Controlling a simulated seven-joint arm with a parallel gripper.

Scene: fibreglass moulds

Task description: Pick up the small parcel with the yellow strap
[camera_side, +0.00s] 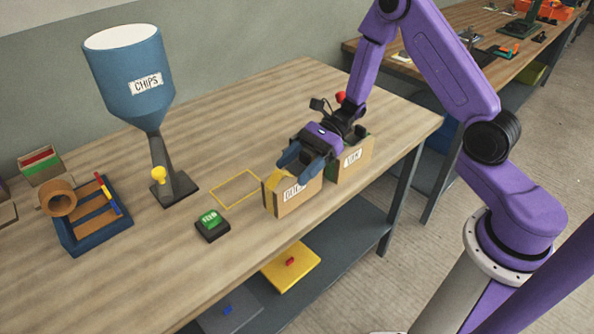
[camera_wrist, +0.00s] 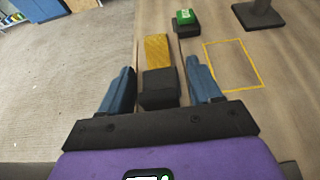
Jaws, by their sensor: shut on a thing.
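My gripper (camera_wrist: 160,78) points down at an open cardboard box (camera_side: 296,198) with a white label, near the table's front edge. Its two blue-grey fingers stand either side of the box's thin walls and appear shut on it. Inside the box, the wrist view shows a yellow piece (camera_wrist: 157,50) and a dark block (camera_wrist: 158,88) between the fingers, with gaps to them. The yellow piece also shows at the box's top in the side view (camera_side: 278,179). I cannot make out a parcel with a strap clearly. I cannot tell whether the box is off the table.
A second labelled box (camera_side: 352,159) stands close on the right. A yellow outlined rectangle (camera_side: 236,189) is empty on the table (camera_side: 235,125). A green button (camera_side: 211,225), a blue CHIPS hopper (camera_side: 130,75) and a blue rack (camera_side: 88,228) stand left.

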